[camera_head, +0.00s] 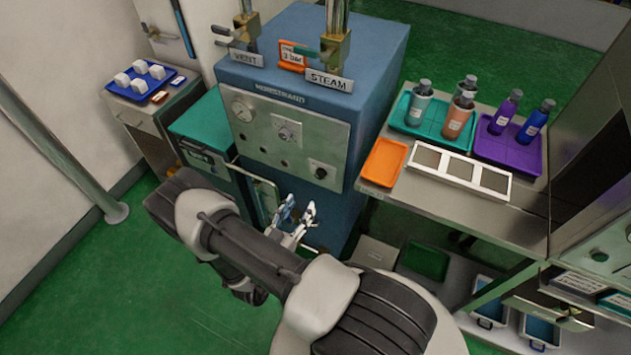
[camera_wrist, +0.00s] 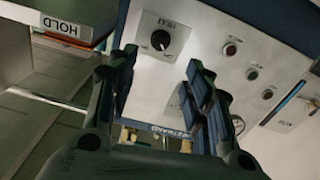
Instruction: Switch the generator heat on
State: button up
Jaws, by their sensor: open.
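The generator (camera_head: 370,70) is a blue cabinet with a pale front panel (camera_head: 262,132). A black round heat knob (camera_head: 321,171) sits at the panel's lower right. My gripper (camera_head: 298,210) is in front of the cabinet, lower than the knob in the head view. In the wrist view my gripper (camera_wrist: 160,62) is open and empty, with its two fingers spread to either side below the knob, apart from it.
A side table with an orange tray (camera_head: 384,161) and bottle trays stands close to the cabinet's right. The HOLD label (camera_wrist: 68,25) marks its edge at the wrist view's upper left. A teal-topped unit (camera_head: 205,128) adjoins the left. Several small lamps (camera_wrist: 252,73) are on the panel.

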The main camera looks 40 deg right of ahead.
aim_at(318, 177)
jog(key=b+x, duration=0.1)
jog(key=x, duration=1)
jog(key=shift+w+d+b, duration=0.15)
jog(key=shift+d+b, duration=0.2)
jog(key=c, duration=1.1)
